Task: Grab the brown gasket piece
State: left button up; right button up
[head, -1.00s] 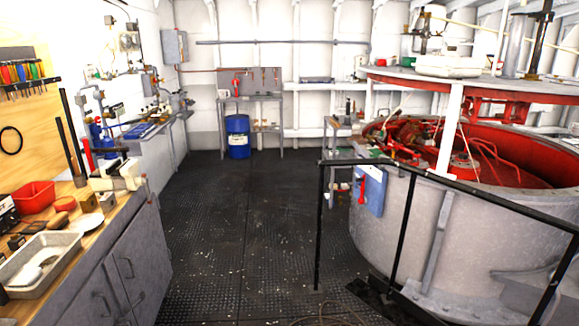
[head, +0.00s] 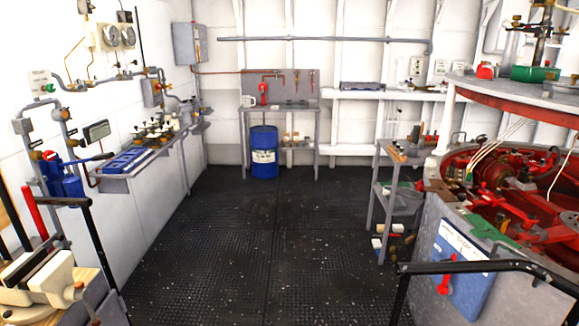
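I cannot make out a brown gasket piece for sure in the head view. Small brown and tan items (head: 397,154) lie on the grey side table (head: 396,142) at the right, too small to tell apart. Neither of my grippers shows in the head view, so I see nothing of what they hold.
A wooden bench with a cream vise (head: 52,277) is at the lower left. A wall shelf holds blue trays (head: 125,160). A blue drum (head: 264,152) stands by the back bench. A black railing (head: 480,266) and red-lined tank are at right. The dark floor (head: 240,250) between is clear.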

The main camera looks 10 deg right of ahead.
aim_at(437, 183)
jog(key=i+z, duration=0.1)
jog(key=i, duration=0.4)
jog(key=i+z, duration=0.1)
jog(key=i, duration=0.45)
jog(key=i+j+z, duration=0.15)
jog(key=i, duration=0.35)
jog(key=i+z, duration=0.1)
jog(key=i, duration=0.45)
jog(key=i+j+z, duration=0.1)
jog(key=i+j, duration=0.15)
jog(key=i, duration=0.25)
jog(key=i+l+z, duration=0.15)
jog(key=i+z, duration=0.7)
jog(key=i+j+z, duration=0.25)
jog(key=i+z, duration=0.15)
jog(key=i+j+z, duration=0.4)
jog(key=i, duration=0.15)
